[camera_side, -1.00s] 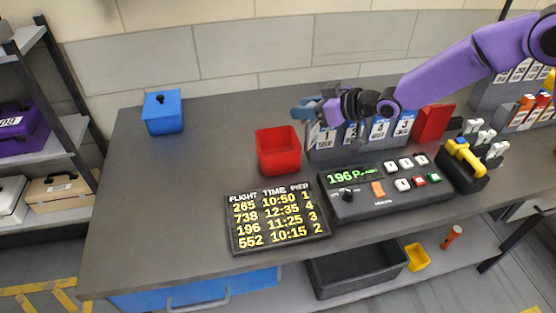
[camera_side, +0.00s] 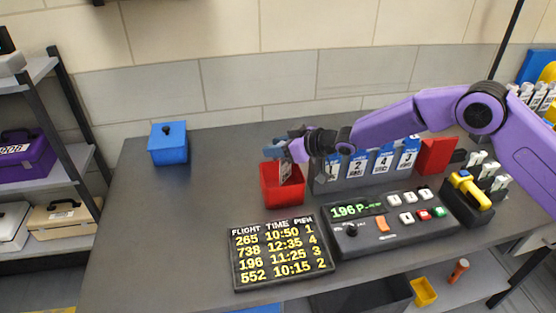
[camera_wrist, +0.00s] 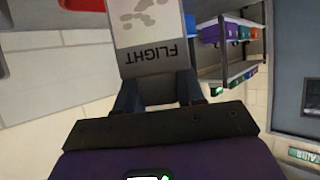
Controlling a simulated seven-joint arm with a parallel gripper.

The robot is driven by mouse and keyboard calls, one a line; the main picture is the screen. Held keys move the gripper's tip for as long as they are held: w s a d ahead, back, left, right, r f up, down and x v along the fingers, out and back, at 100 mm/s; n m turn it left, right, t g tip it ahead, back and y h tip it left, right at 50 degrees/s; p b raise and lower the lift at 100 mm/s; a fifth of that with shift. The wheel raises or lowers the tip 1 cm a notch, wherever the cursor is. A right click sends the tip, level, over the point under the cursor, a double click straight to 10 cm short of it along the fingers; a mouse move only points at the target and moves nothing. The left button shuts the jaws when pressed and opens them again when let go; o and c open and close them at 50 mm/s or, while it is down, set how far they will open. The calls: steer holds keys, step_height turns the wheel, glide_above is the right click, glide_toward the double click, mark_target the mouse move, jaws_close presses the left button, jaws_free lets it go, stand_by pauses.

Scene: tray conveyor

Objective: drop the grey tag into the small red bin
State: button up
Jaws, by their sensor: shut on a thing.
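The small red bin (camera_side: 283,194) is an open box on the grey table, in the middle of the side view. My gripper (camera_side: 281,151) is just above the bin, shut on the grey tag (camera_side: 286,171). The tag hangs down at the bin's mouth in the side view. I cannot tell whether its lower end is inside the rim. In the wrist view the tag (camera_wrist: 152,28) is pale grey, reads "FLIGHT" upside down, and sits between the fingers (camera_wrist: 160,88).
A grey rack of numbered cards (camera_side: 367,171) stands right of the bin. A flight board (camera_side: 280,252) and a control panel (camera_side: 388,220) lie in front. A lidded blue box (camera_side: 169,147) stands at the back left. The table's left part is clear.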

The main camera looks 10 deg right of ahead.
mark_target(278, 161)
steer(key=shift+f, duration=1.65)
steer(key=shift+f, duration=0.2)
steer(key=shift+f, duration=0.35)
steer(key=shift+d+f, duration=0.1)
steer(key=shift+f, duration=0.05)
